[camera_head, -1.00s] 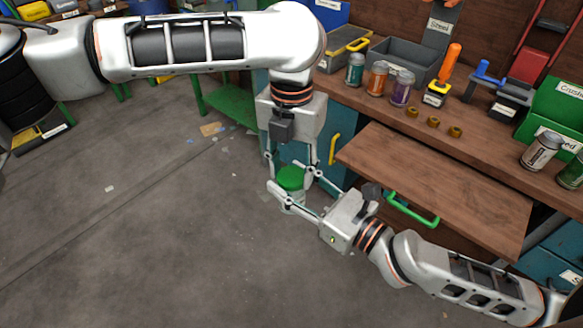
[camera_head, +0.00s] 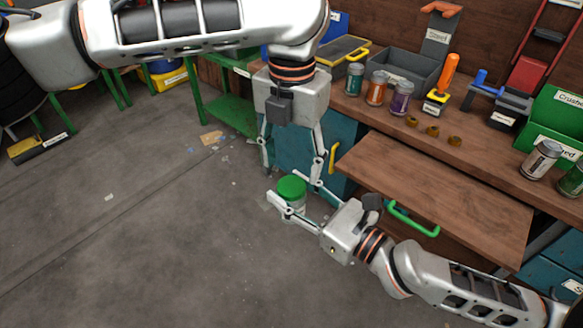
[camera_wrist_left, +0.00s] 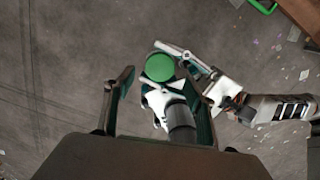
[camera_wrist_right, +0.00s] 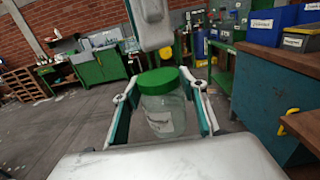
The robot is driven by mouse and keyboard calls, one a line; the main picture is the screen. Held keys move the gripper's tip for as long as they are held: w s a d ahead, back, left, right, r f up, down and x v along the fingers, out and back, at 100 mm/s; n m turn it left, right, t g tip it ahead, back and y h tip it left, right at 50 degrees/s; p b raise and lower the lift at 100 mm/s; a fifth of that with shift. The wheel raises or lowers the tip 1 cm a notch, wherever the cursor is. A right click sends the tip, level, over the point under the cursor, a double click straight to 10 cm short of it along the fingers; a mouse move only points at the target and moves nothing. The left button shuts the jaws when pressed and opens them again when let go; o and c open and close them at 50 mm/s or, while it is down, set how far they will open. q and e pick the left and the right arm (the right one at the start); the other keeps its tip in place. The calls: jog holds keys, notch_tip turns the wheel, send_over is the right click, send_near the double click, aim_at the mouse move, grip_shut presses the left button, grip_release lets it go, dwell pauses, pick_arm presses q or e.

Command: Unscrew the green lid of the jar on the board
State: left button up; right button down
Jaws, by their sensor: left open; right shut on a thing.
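The clear glass jar (camera_head: 299,206) is upright in my right gripper (camera_head: 292,190), whose fingers are shut around its body, off the floor. Its green lid (camera_head: 291,186) sits on top of it. The lid and jar also show in the right wrist view, lid (camera_wrist_right: 165,80) over jar (camera_wrist_right: 165,115) with a pale label. In the left wrist view, the lid (camera_wrist_left: 160,67) shows below, between the open fingers.
A wooden workbench (camera_head: 435,185) stands to the right, with a green handle (camera_head: 413,218) near my right arm. Several spice jars, grey bins and brown rings stand on its back part. A blue cabinet (camera_head: 345,145) is behind the grippers.

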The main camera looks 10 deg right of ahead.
aim_at(292, 185)
pick_arm(q)
notch_tip(292, 185, up, 2)
jog(key=m, duration=0.2)
jog(key=shift+r+m, duration=0.25)
jog(key=shift+m, duration=0.15)
jog(key=shift+f, duration=3.85)
jog(key=shift+c, duration=0.3)
jog(key=c, duration=1.1)
jog(key=shift+c, duration=0.4)
jog(key=n, duration=0.3)
